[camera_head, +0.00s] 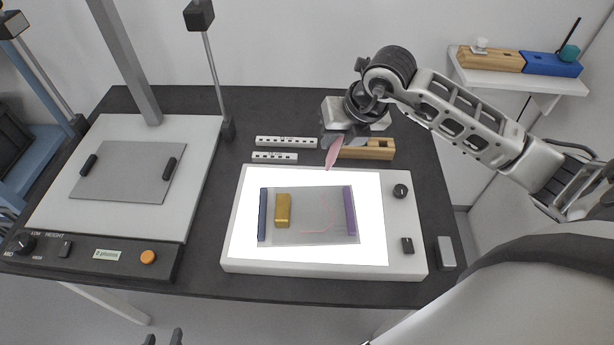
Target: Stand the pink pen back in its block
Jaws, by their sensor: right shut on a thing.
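The pink pen (333,154) is in my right gripper (341,141), which is shut on it above the back edge of the light panel. The pen is tilted, its lower end pointing down and slightly left. The wooden block (372,150) lies on the dark table just right of the pen, partly hidden behind my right gripper; its holes are not clear. The pen is apart from the block's visible part. My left gripper (163,339) shows only as two dark fingertips at the bottom edge, spread apart and empty.
The lit white panel (375,225) holds a clear sheet with a pink line, a gold weight (283,210) and dark and purple strips. Two scale bars (286,142) lie behind it. A copy stand (195,145) stands left. A wall shelf (515,75) carries another wooden block and a blue one.

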